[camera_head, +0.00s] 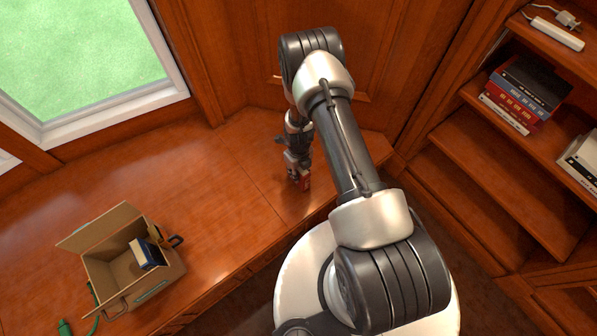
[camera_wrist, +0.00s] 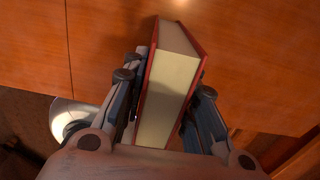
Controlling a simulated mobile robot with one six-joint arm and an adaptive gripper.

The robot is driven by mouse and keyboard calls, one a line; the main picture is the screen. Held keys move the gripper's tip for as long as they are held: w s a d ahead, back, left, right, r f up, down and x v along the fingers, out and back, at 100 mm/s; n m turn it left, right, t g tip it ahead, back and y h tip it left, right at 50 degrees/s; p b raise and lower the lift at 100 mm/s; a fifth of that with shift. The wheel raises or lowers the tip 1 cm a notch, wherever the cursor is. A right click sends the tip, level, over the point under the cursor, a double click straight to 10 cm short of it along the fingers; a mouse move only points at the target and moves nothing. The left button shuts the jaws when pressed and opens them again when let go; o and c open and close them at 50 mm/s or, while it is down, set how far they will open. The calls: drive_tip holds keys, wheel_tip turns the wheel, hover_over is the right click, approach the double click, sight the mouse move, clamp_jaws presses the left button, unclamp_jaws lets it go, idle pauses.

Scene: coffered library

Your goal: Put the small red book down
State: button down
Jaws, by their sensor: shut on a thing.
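The small red book (camera_wrist: 172,75) is gripped between the two fingers of my gripper (camera_wrist: 165,112) in the wrist view. Its cream page edges face the camera, with red covers on both sides. In the head view the red book (camera_head: 301,182) shows small below my gripper (camera_head: 297,168), at the right part of the wooden window bench (camera_head: 215,185). The book is upright or nearly so. I cannot tell whether its lower edge touches the bench top. The far end of the book is partly hidden by the fingers and by the book itself.
An open cardboard box (camera_head: 120,262) with a dark blue item (camera_head: 147,253) inside stands on the bench at the left. A green-handled tool (camera_head: 66,327) lies by it. Shelves at right hold stacked books (camera_head: 520,95) and a power strip (camera_head: 556,33). The bench around my gripper is clear.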

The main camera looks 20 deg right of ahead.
drive_tip(key=c, duration=1.3)
unclamp_jaws()
drive_tip(key=shift+f, duration=0.2)
